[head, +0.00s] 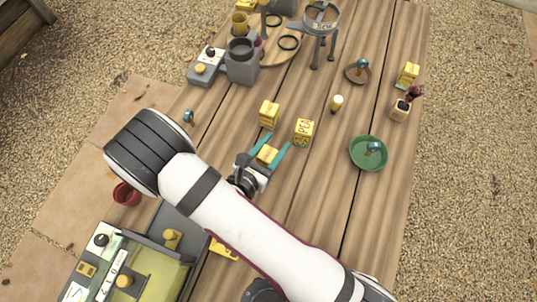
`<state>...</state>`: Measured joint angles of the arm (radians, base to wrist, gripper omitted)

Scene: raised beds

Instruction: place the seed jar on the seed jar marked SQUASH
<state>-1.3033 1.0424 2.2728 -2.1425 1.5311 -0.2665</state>
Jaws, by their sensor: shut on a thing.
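My gripper (276,144), with teal fingers, is near the middle of the table in the head view. It is shut on a small yellow seed jar (267,154), whose marking I cannot read. Just beyond it stands another yellow jar (269,114) with unreadable marks. To the right of my gripper is a yellow jar with large letters (303,132) that look like PCA or PEA. Another yellow jar (409,74) stands at the far right on a greenish base. I cannot tell which one is marked SQUASH. The height of the held jar above the table is unclear.
A green dish (368,166) and a brown saucer (350,73) hold small teal-topped things. A wooden block (400,110) stands near the right edge. A small white-and-yellow thing (336,103) stands between.

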